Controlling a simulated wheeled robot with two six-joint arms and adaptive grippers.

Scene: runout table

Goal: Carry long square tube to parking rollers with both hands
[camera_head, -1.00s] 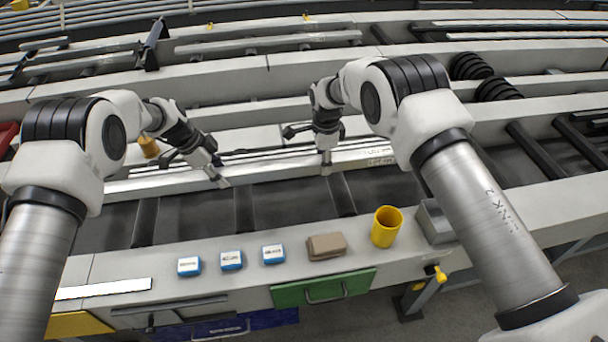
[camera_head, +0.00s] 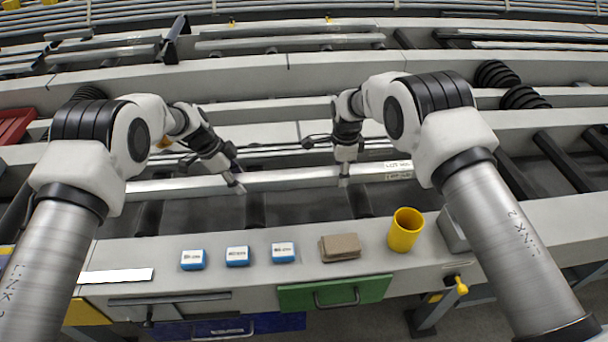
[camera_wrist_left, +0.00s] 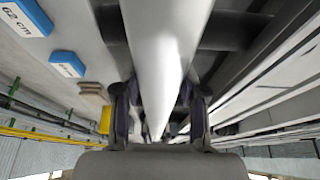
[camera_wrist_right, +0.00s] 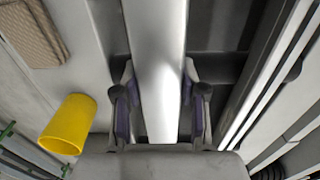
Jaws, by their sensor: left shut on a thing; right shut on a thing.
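The long square tube (camera_head: 290,179) is a pale silver bar running left to right across the head view, above a trough with dark rollers (camera_head: 256,208). My left gripper (camera_head: 238,187) is shut around it left of the middle. My right gripper (camera_head: 344,180) is shut around it further right. The tube runs between the fingers in the left wrist view (camera_wrist_left: 160,60) and the right wrist view (camera_wrist_right: 157,60). A label shows near its right end. I cannot tell whether it touches the rollers, or which rollers are the parking ones.
The near ledge holds several blue-and-white blocks (camera_head: 238,256), a brown folded pad (camera_head: 340,247) and a yellow cup (camera_head: 405,230). A green drawer (camera_head: 335,292) is below. Pale rails lie behind the tube. More dark rollers (camera_head: 565,165) are at right, and a red bin (camera_head: 14,124) at left.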

